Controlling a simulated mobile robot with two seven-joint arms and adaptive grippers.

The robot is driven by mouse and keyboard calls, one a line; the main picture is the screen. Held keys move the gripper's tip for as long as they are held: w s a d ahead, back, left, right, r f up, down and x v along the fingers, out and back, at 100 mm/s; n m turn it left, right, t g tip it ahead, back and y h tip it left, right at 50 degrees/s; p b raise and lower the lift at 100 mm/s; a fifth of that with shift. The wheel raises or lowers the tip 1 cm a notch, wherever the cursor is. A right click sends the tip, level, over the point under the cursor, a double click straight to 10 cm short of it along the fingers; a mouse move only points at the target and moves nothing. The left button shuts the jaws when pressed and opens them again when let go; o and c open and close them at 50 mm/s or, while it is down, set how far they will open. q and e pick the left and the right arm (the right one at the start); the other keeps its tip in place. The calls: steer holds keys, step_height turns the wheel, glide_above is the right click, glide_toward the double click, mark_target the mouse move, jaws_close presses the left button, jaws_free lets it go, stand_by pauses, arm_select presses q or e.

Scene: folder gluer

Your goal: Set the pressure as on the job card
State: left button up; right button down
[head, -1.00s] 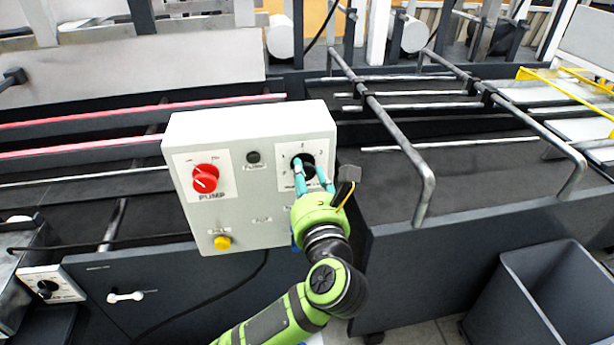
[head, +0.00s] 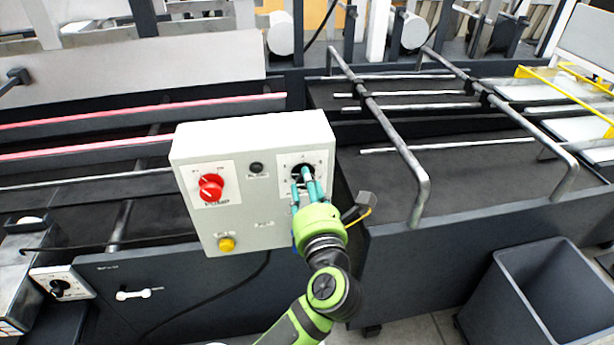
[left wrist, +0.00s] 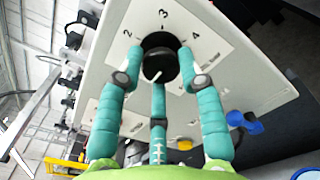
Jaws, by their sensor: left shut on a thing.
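The control box (head: 240,225) is pale with a black dial knob (head: 299,172) at its upper right. In the left wrist view the knob (left wrist: 160,60) sits below the printed numbers 2, 3 and 4, and a short white line shows on its near side. My left gripper (head: 308,180), green with teal fingers, is shut on the knob. In the left wrist view its fingers (left wrist: 160,82) surround the knob from both sides and from below. The fingers hide part of the dial scale. I do not see a readable job card. My right gripper is not in view.
The box also carries a red PUMP switch (head: 211,187), a dark lamp (head: 256,168) and a yellow button (head: 226,244). Metal rails (head: 400,150) stand to its right. A grey bin (head: 545,300) is at the lower right. A smaller dial plate (head: 62,286) is at lower left.

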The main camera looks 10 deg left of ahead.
arm_select(q)
steer(key=shift+w+d+r+m+p, duration=0.1)
steer(key=shift+r+m+p, duration=0.1)
steer(key=shift+m+p, duration=1.3)
steer(key=shift+r+m+p, duration=0.2)
steer(key=shift+m+p, duration=1.2)
steer(key=shift+m, duration=0.1)
steer(key=o, duration=1.1)
steer(key=shift+d+f, duration=0.15)
steer(key=shift+f, duration=0.05)
steer(key=shift+f, duration=0.1)
